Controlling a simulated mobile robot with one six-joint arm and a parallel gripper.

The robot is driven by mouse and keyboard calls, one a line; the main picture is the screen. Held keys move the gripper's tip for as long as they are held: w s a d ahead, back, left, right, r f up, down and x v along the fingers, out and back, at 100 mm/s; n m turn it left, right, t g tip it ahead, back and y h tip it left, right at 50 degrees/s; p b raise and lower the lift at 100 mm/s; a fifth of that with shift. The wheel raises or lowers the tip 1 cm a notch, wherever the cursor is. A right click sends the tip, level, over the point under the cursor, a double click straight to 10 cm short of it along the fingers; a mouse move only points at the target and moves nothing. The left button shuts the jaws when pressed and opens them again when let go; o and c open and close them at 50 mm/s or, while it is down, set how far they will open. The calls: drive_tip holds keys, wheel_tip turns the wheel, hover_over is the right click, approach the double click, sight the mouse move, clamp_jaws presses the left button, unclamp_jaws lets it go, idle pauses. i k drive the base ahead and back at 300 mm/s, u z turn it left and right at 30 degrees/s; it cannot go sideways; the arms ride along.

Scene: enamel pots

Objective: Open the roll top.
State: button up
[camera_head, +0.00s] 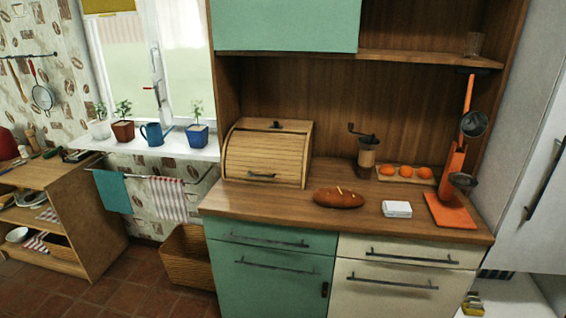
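The roll top is the slatted wooden front (262,152) of a bread box on the left end of the wooden counter. Its slats cover the curved front down to near the base, so it looks closed. A dark bar handle (262,176) sits low on the slats. A small dark piece (276,125) is on the box's top. The inside of the box is hidden. My gripper is not in view.
A bread loaf (339,197) lies right of the box, with folded white cloths (397,209) beyond it. A grinder (367,152), a tray of oranges (405,180) and an orange stand (450,209) are farther right. Counter in front of the box is clear.

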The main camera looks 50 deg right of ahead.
sight(290, 147)
drive_tip(key=u, duration=0.55)
drive_tip(key=k, duration=0.15)
drive_tip(key=z, duration=2.05)
drive_tip(key=k, duration=0.9)
drive_tip(key=u, duration=0.2)
drive_tip(key=i, duration=0.65)
